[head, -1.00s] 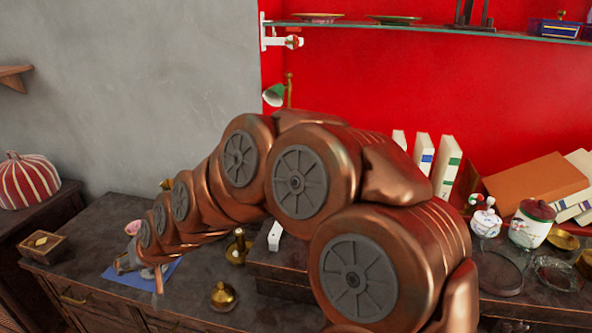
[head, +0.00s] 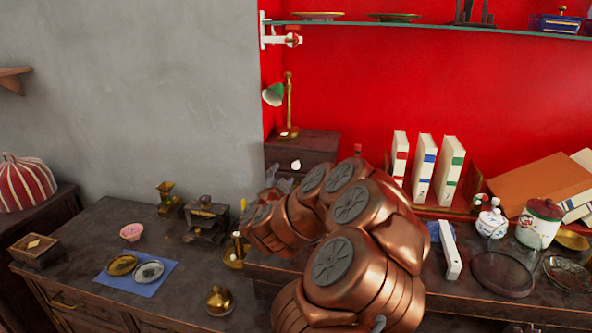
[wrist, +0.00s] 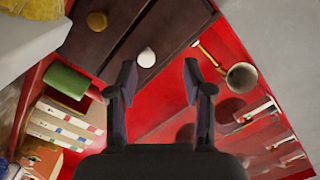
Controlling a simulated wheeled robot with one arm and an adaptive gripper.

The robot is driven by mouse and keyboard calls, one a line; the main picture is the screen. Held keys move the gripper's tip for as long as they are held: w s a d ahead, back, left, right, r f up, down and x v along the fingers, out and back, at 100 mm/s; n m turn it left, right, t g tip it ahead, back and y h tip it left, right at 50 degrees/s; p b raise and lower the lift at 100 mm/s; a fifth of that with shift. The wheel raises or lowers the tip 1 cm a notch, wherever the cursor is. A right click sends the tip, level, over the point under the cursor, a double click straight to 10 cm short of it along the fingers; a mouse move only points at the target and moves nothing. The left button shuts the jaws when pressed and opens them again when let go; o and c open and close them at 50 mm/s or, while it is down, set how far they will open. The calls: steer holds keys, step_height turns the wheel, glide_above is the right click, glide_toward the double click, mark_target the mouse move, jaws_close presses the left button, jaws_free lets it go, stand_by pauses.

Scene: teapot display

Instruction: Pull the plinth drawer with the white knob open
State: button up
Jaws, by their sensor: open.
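The plinth (head: 318,143) is a dark wooden block against the red wall, left of the upright books. Its upper drawer front carries the white knob (head: 296,165) and looks shut. In the wrist view the white knob (wrist: 146,57) shows just beyond and between my fingertips, nearer the left one. A second, brownish knob (wrist: 97,20) sits on a neighbouring drawer front. My gripper (wrist: 160,73) is open and empty, facing the drawer front, and apart from the knob. In the head view my gripper is mostly hidden behind my arm, below the plinth drawer.
A brass lamp (head: 289,105) stands on the plinth; it also shows right of my fingers in the wrist view (wrist: 240,76). Upright books (head: 424,168) stand to the right. A burner (head: 207,220) and brass pots stand on the left counter. A glass shelf (head: 430,28) hangs above.

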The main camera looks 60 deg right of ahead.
mark_target(295, 167)
steer(key=shift+s+d+f+m+g+h, duration=0.2)
steer(key=shift+s+d+m+g+h, duration=0.25)
steer(key=shift+s+d, duration=0.45)
steer(key=shift+s, duration=0.1)
steer(key=shift+p+x, duration=0.6)
steer(key=shift+x, duration=3.15)
jaws_close()
